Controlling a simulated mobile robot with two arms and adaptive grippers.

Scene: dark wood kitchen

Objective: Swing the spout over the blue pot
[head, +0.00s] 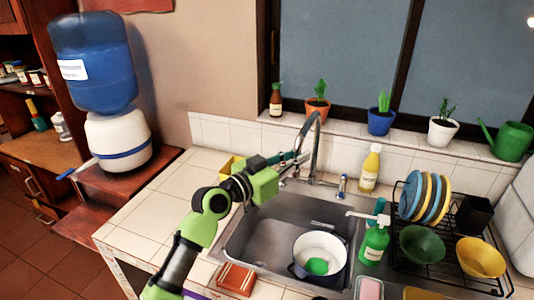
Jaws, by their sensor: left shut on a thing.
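The chrome spout (316,118) arches up behind the sink, and its outlet end comes down on the left, above the sink's back left part. My left gripper (292,158) reaches in from the left and is shut on the spout near that lower end. The fingertips partly hide the contact. The blue pot (297,270), dark blue outside and white inside, sits in the right part of the sink with a green thing in it. The spout's end is behind and left of the pot, not above it. My right gripper is out of view.
The metal sink (262,243) is otherwise empty. A green soap bottle (374,245) stands right of the pot, and a dish rack (445,262) with plates and bowls is further right. A yellow bottle (370,170) stands behind. Potted plants line the sill.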

